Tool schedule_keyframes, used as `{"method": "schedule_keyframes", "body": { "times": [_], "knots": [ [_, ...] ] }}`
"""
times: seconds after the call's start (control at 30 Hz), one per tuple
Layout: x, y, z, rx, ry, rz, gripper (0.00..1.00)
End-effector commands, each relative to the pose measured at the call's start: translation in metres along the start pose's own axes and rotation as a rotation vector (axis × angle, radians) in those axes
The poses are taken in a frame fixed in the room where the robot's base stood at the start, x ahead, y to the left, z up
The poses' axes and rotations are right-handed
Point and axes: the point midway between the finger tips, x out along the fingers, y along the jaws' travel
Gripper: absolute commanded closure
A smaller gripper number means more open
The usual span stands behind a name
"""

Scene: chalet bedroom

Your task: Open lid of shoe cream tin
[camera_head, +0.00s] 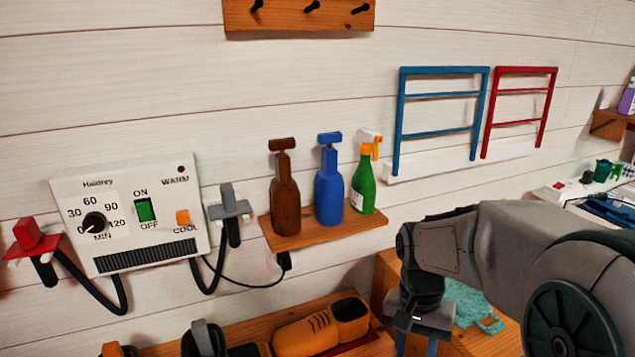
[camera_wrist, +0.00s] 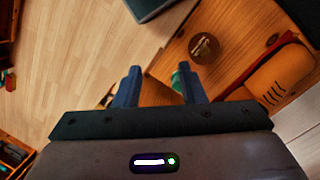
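A small round brown tin (camera_wrist: 204,48), which looks like the shoe cream tin, sits on a wooden bench top in the wrist view. A lighter mark shows on its top; I cannot tell how its lid sits. I cannot make the tin out in the head view. My gripper (camera_wrist: 158,72) has its two blue fingers apart with nothing held between them. The tin lies beyond the fingertips and to the right, apart from them. In the head view my gripper (camera_head: 417,340) points down at the lower edge, its fingertips cut off.
A green object (camera_wrist: 177,82) is partly hidden by the right finger. A turquoise cloth (camera_head: 470,302) lies beside my arm. Bottles stand on a wall shelf (camera_head: 325,232) above.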

Motion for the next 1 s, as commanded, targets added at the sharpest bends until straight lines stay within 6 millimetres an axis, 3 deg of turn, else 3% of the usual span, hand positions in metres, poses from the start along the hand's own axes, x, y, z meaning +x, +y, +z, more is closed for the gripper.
{"method": "schedule_keyframes", "body": {
  "times": [0.3,0.5,0.53,0.6,0.87,1.0],
  "knots": [
    [-0.026,0.012,0.05,-0.307,0.258,-0.136,0.64],
    [-0.031,0.015,0.067,-0.428,0.376,-0.151,0.64],
    [-0.031,0.016,0.068,-0.439,0.387,-0.151,0.64],
    [-0.031,0.016,0.071,-0.455,0.402,-0.151,0.53],
    [-0.029,0.014,0.07,-0.472,0.406,-0.147,0.53],
    [-0.019,-0.001,0.059,-0.53,0.384,-0.123,0.53]
  ]
}}
